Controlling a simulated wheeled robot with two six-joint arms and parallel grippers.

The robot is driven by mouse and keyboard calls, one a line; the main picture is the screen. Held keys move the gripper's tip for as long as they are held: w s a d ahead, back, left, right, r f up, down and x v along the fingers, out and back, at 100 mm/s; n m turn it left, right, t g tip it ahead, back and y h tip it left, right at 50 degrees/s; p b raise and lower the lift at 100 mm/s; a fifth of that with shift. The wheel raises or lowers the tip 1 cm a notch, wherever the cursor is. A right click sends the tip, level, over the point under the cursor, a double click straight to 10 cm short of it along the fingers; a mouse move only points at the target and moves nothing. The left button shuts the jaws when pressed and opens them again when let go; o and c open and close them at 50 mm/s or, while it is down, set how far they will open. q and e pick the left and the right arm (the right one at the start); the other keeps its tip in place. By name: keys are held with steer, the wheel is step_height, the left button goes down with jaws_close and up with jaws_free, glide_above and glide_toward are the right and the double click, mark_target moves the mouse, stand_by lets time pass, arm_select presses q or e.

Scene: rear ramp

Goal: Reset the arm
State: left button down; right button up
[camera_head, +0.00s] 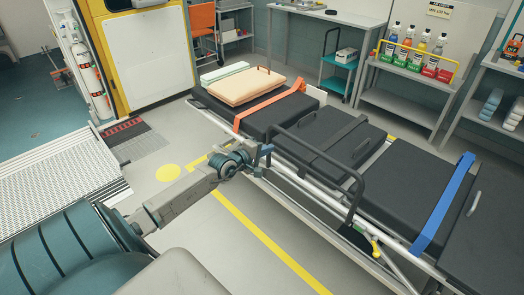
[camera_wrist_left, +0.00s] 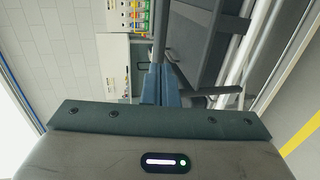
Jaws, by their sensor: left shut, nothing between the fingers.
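My left arm reaches from the lower left towards the near side of the stretcher. My left gripper (camera_head: 265,156) is at the stretcher's near edge in the head view, by the side rail. Its two blue-grey fingers (camera_wrist_left: 159,86) are together and empty in the wrist view. I cannot tell whether they touch the stretcher. My right gripper is in neither view.
The stretcher (camera_head: 345,145) has black padding, an orange strap (camera_head: 262,104), a blue strap (camera_head: 445,200) and a raised black side rail (camera_head: 358,195). A beige pillow (camera_head: 245,86) lies at its far end. A shelf with bottles (camera_head: 420,62) stands behind. A ramp (camera_head: 60,190) is at left.

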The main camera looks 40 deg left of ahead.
arm_select(q)
steer(key=s+f+n+g+y, duration=0.1)
steer(key=s+f+n+g, duration=0.1)
steer(key=s+f+n, duration=0.7)
steer(key=s+f+n+g+y, duration=0.15)
steer(key=s+f+n, duration=0.35)
steer(key=f+n, duration=0.8)
steer(key=s+f+n+g+y, duration=0.2)
steer(key=s+f+n, duration=0.6)
steer(key=f, duration=0.5)
steer(key=s+d+f+n+g, duration=0.2)
steer(key=s+d+f+n, duration=0.2)
steer(key=s+f+n, duration=0.45)
steer(key=s+d+f+n+g, duration=0.3)
steer(key=s+d+f+n, duration=0.1)
steer(key=s+f+n, duration=0.4)
steer(key=s+d+f+n+g+h, duration=0.1)
steer(key=s+d+n, duration=0.3)
steer(key=s, duration=0.4)
steer(key=s+d+f+n+g+h, duration=0.1)
steer(key=s+d+f+n+g, duration=0.1)
steer(key=s+d, duration=0.4)
steer(key=shift+s+d+f+n+g+p, duration=0.15)
steer(key=shift+s+f+n+g+p, duration=0.2)
steer(key=shift+s+f+n, duration=0.65)
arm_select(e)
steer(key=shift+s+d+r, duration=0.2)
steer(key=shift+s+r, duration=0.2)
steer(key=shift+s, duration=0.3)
